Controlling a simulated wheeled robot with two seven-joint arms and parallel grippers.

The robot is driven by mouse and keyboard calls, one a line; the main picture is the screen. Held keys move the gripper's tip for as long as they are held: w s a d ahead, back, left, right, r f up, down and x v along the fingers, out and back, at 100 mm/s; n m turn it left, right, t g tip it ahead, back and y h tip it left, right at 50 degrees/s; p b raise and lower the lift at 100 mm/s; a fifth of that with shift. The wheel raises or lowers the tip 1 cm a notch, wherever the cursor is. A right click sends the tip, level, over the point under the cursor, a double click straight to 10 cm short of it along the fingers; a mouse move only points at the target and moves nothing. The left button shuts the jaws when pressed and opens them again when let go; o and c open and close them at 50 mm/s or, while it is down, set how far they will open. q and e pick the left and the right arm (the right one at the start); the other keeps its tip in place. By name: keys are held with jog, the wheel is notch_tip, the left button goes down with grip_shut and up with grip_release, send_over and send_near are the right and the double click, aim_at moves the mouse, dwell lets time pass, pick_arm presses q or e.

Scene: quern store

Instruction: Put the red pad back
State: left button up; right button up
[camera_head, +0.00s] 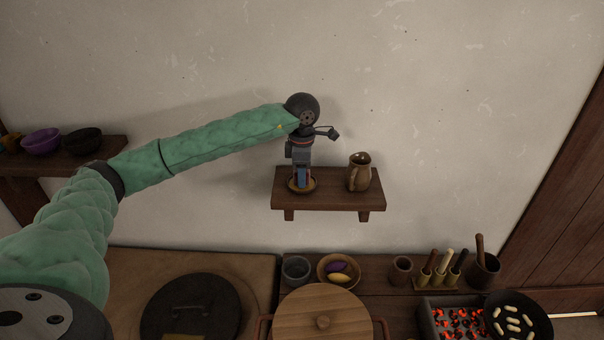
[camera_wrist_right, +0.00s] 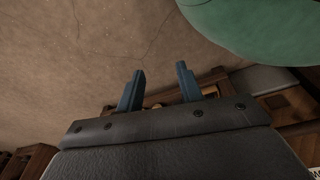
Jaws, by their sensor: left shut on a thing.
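My left gripper (camera_head: 302,183) reaches down to the wall shelf (camera_head: 335,202) in the head view, its blue fingers low over a small round brown dish (camera_head: 313,187). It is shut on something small. Thin reddish edges beside the fingers look like the red pad, but the fingers hide most of it. I cannot tell whether it touches the dish. In the right wrist view my right gripper (camera_wrist_right: 160,70) is open, its two blue fingers apart with nothing held between them.
A brown jug (camera_head: 359,173) stands on the shelf just right of the dish. Below, a counter holds a wooden-lidded pot (camera_head: 322,318), a bowl with purple and yellow items (camera_head: 339,283), glowing coals (camera_head: 460,321) and a black pan (camera_head: 530,311). Another shelf (camera_head: 110,150) is at the left.

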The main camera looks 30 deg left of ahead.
pick_arm(q)
jog(key=o, duration=0.9)
pick_arm(e)
jog(key=shift+w+r, duration=0.1)
jog(key=shift+w, duration=0.1)
pick_arm(q)
jog(key=shift+r, duration=0.15)
pick_arm(e)
jog(key=shift+s+d+r, duration=0.1)
jog(key=shift+s, duration=0.05)
pick_arm(q)
jog(key=shift+r, duration=0.1)
jog(key=shift+r+b, duration=0.3)
jog(key=shift+r, duration=0.05)
notch_tip(320, 180, up, 3)
jog(key=shift+f+b, duration=0.1)
jog(key=shift+b, duration=0.75)
jog(key=shift+r+b, duration=1.65)
jog(key=shift+r, duration=2.45)
pick_arm(e)
jog(key=w+a+r, duration=0.4)
jog(key=w+r, duration=0.3)
jog(key=r, duration=0.1)
jog(key=shift+a+r, duration=0.15)
jog(key=shift+a, duration=0.05)
jog(key=shift+s, duration=0.15)
